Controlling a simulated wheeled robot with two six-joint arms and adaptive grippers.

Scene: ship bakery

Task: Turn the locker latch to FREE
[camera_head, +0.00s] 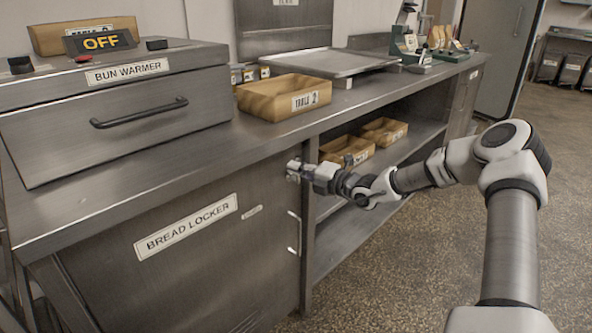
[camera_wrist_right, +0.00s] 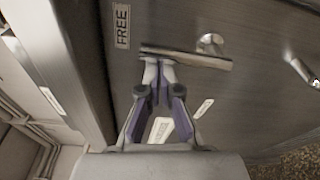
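The latch is a flat metal lever (camera_wrist_right: 200,60) on the bread locker door (camera_head: 215,270), with a round pivot knob (camera_wrist_right: 210,43) near its middle. In the right wrist view the lever lies nearly level, its left end just below the FREE label (camera_wrist_right: 122,27). My right gripper (camera_wrist_right: 159,62) has its fingertips close together at the left part of the lever; touching or just apart is unclear. The fingers do not appear to clasp it. In the head view my right gripper (camera_head: 294,170) is at the door's upper right corner and hides most of the latch. My left gripper is out of view.
A vertical door handle (camera_head: 294,232) is below the gripper. The counter edge runs above the door. A wooden bin (camera_head: 284,97) stands on the counter by the bun warmer (camera_head: 125,110). Open shelves with wooden bins (camera_head: 346,150) are to the right; floor there is clear.

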